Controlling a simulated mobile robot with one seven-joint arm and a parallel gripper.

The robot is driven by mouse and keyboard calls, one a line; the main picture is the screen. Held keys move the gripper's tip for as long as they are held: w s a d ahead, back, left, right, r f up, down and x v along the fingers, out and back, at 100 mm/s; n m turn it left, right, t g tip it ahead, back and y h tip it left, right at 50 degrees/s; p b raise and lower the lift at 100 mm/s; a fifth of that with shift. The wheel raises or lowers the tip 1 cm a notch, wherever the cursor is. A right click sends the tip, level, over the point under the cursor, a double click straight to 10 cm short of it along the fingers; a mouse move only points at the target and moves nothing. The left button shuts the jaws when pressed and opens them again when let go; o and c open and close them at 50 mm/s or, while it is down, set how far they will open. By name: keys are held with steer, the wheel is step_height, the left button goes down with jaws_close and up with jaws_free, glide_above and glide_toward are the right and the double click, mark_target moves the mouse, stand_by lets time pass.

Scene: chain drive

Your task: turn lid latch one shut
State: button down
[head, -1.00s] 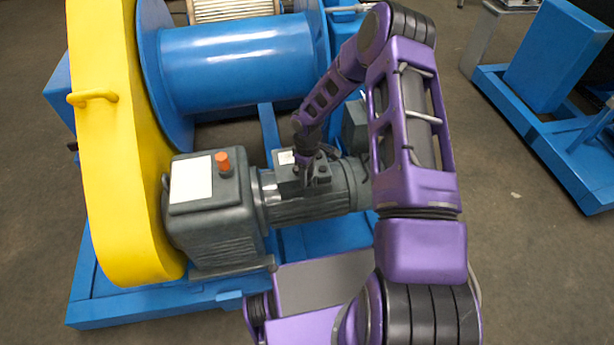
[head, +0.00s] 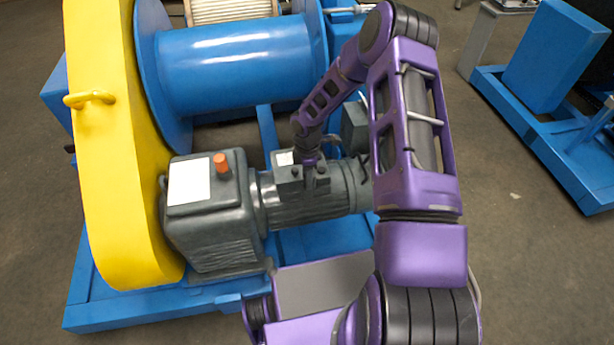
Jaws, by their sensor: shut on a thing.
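The grey terminal box (head: 288,183) sits on top of the ribbed motor (head: 318,205), with a pale label on its lid (head: 284,158). Small dark latch knobs show along the near edge of the lid, one of them at the left (head: 297,171). My gripper (head: 321,168) points down at the right part of the lid and is shut on a latch there. The fingers are small and dark against the grey box, so the latch's angle cannot be told, nor which latch it is.
A grey gearbox (head: 210,225) with an orange cap (head: 221,162) stands left of the motor. The yellow chain guard (head: 120,170) rises further left. A blue drum (head: 235,65) is behind, on a blue frame (head: 130,312). Open floor (head: 530,260) lies right.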

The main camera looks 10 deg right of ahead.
stand_by(0.3)
steer(key=shift+c, duration=2.2)
jaws_free()
step_height(320, 180, up, 18)
steer(key=p, duration=0.2)
steer(key=shift+f, duration=0.25)
